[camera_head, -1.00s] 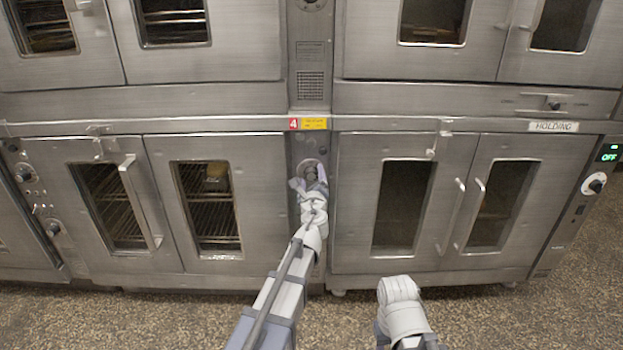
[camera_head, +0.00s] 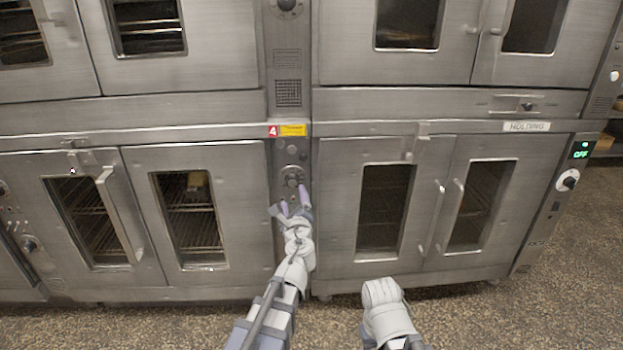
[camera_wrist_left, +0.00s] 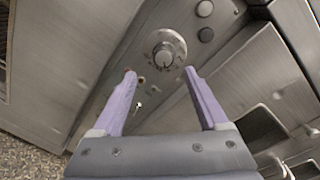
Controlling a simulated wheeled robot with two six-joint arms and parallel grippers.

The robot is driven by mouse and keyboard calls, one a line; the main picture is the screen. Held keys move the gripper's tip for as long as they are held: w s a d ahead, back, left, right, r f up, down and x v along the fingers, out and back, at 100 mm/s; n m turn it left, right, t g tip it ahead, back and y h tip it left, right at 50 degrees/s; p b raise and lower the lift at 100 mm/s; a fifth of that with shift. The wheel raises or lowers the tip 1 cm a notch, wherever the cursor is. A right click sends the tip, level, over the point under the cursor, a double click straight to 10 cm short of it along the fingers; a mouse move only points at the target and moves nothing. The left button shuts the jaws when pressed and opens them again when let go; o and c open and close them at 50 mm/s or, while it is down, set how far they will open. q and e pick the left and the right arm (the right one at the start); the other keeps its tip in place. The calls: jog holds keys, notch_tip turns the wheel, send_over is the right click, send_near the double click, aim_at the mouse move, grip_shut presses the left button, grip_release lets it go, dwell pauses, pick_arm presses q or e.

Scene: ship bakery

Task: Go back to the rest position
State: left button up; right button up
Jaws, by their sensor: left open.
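My left gripper (camera_head: 291,207) is in front of the narrow panel between the two lower ovens. Its two purple fingers are open and empty, just below a round knob (camera_head: 292,178). In the left wrist view the open fingers (camera_wrist_left: 160,85) point toward the same knob (camera_wrist_left: 165,52), with clear space between the fingertips and nothing held. The knob stands apart from the fingers. My right arm shows at the bottom, right of centre, as a pale rounded link; its gripper jaws are not visible.
A lower left oven (camera_head: 145,265) with two glass doors and a lower right oven (camera_head: 330,220) flank the panel. Door handles (camera_head: 120,215) stick out. A display reading OFF (camera_head: 580,150) is at far right. The speckled floor (camera_head: 480,315) in front is clear.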

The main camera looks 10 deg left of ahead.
pick_arm(q)
jog(key=s+d+f+n+g+p, duration=0.1)
jog(key=s+d+f+n+g, duration=0.3)
jog(key=s+f+n+g, duration=0.85)
jog(key=s+d+f+n+g+h+p, duration=0.1)
jog(key=s+d+f+n+g+h, duration=0.15)
jog(key=s+d+n, duration=0.4)
jog(key=s+d+f+n+g+h, duration=0.15)
jog(key=s+d+f, duration=0.25)
jog(key=s, duration=0.6)
notch_tip(320, 180, up, 38)
jog(key=p, duration=3.7)
jog(key=shift+f+m, duration=0.15)
jog(key=shift+m, duration=0.3)
